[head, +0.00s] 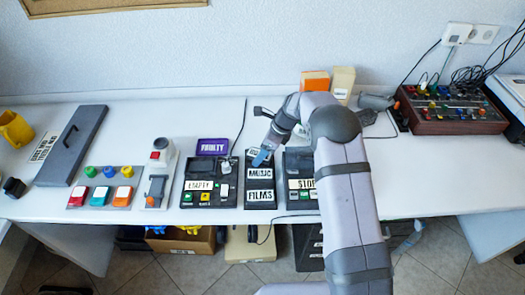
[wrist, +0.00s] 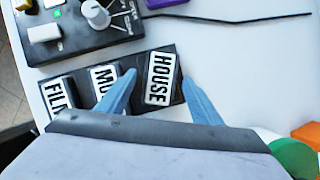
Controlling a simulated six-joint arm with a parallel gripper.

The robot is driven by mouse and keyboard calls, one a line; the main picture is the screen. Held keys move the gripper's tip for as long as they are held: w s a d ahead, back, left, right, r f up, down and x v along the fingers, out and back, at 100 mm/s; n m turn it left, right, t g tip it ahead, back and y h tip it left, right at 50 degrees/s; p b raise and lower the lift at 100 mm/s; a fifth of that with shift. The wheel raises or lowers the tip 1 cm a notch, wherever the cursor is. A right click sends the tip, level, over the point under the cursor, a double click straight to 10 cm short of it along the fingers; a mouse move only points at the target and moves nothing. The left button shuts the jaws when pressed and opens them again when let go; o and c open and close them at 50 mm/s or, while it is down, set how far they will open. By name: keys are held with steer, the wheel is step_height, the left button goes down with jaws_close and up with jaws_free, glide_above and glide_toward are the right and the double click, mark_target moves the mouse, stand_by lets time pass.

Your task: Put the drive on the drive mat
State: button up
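Three dark blocks with white labels stand in a row. They read FILMS (head: 260,197), MUSIC (head: 260,174) and HOUSE (wrist: 161,78); any of them may be the drive. In the head view the HOUSE block is mostly hidden by my gripper (head: 262,158). In the wrist view my gripper (wrist: 158,78) is open, its two blue fingers on either side of the HOUSE block. I cannot tell whether they touch it. No thing is marked as a drive mat; a purple piece (head: 212,146) marked FAULTY lies behind the EMPTY unit.
The EMPTY unit (head: 208,197) stands left of the row, the STOP unit (head: 299,195) right of it. A lever box (head: 158,178), coloured buttons (head: 102,186) and a grey handled panel (head: 72,145) are further left. Orange (head: 315,81) and beige (head: 342,84) boxes stand behind.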

steer(key=shift+r, duration=0.15)
steer(key=v, duration=1.2)
steer(key=shift+b, duration=0.45)
steer(key=s+d+n+h, duration=0.1)
steer(key=s+n, duration=0.3)
steer(key=s, duration=0.1)
steer(key=s+d+n, duration=0.2)
steer(key=s+n, duration=0.2)
steer(key=s, duration=0.2)
steer(key=s+d+n+g+h, duration=0.1)
steer(key=s+d+n, duration=0.1)
steer(key=s+n, duration=0.2)
steer(key=shift+s+d+r+h, duration=0.1)
steer(key=shift+s+r+h, duration=0.05)
steer(key=shift+s, duration=0.3)
steer(key=shift+s+d+r+h, duration=0.1)
steer(key=shift+s+h, duration=0.05)
steer(key=shift+s, duration=0.35)
steer(key=s+d+f+n, duration=0.1)
steer(key=s+n, duration=0.4)
steer(key=s, duration=0.2)
steer(key=s+d+f+n+h, duration=0.1)
steer(key=s+d+n, duration=0.1)
steer(key=s+n, duration=0.3)
steer(key=s, duration=0.3)
steer(key=shift+d+f+n+g+h, duration=0.3)
steer(key=shift+f+n+g, duration=0.1)
steer(key=shift+s, duration=0.15)
